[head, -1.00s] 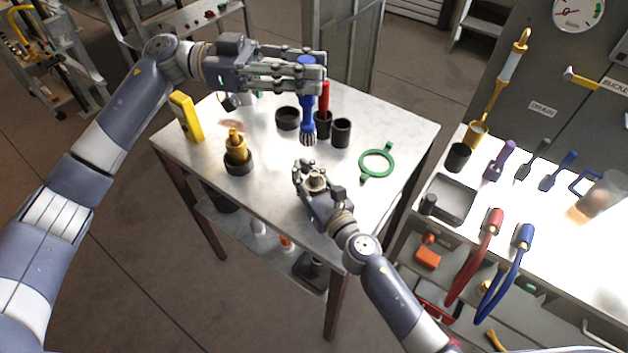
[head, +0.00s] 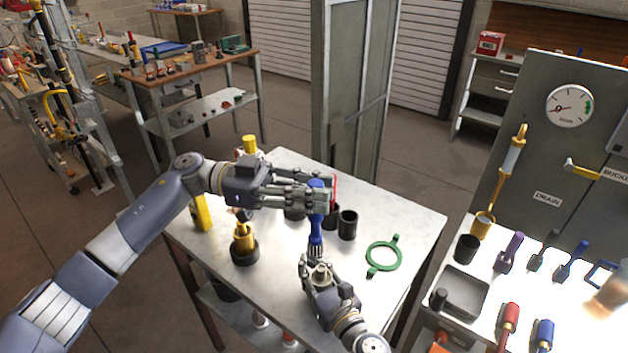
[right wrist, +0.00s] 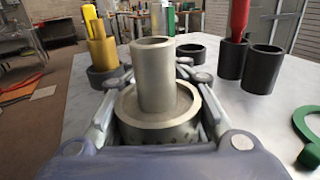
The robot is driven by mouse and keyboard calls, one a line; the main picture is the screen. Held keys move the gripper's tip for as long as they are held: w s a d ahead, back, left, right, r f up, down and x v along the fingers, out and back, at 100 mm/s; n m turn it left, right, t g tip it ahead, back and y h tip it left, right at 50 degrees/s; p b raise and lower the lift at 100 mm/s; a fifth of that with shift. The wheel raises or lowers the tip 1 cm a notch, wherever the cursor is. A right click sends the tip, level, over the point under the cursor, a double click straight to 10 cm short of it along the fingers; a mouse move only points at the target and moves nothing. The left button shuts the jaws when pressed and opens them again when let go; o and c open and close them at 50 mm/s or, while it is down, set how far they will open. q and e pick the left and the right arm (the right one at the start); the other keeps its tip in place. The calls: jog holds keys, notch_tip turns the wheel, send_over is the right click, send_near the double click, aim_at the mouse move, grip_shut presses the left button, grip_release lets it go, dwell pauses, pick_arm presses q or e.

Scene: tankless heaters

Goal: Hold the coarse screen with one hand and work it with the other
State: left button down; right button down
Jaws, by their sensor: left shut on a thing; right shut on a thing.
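My left gripper (head: 318,196) is shut on a blue-handled brush (head: 316,228). The brush stands upright, bristles down, over the white-topped table. My right gripper (head: 318,270) is shut on a grey metal piece (head: 320,274), which I take to be the coarse screen. In the right wrist view this piece (right wrist: 156,75) is a wide round body with a narrower tube standing up from it, with small holes low on its side, between the fingers. The bristle tips are just behind it in the head view; I cannot tell if they touch it.
A brass fitting in a black ring (head: 244,246), a yellow meter (head: 201,212), black cups (head: 347,224) and a green ring (head: 384,256) stand around the table (head: 400,215). A red-handled tool (right wrist: 238,20) stands in one cup. A bench with tools (head: 540,290) is at right.

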aim_at(314, 182)
pick_arm(q)
jog(key=shift+f, duration=1.75)
jog(key=shift+s+d, duration=0.5)
jog(key=shift+d, duration=0.15)
jog(key=shift+w+a, duration=0.5)
jog(key=shift+a, duration=0.15)
jog(key=shift+r, duration=4)
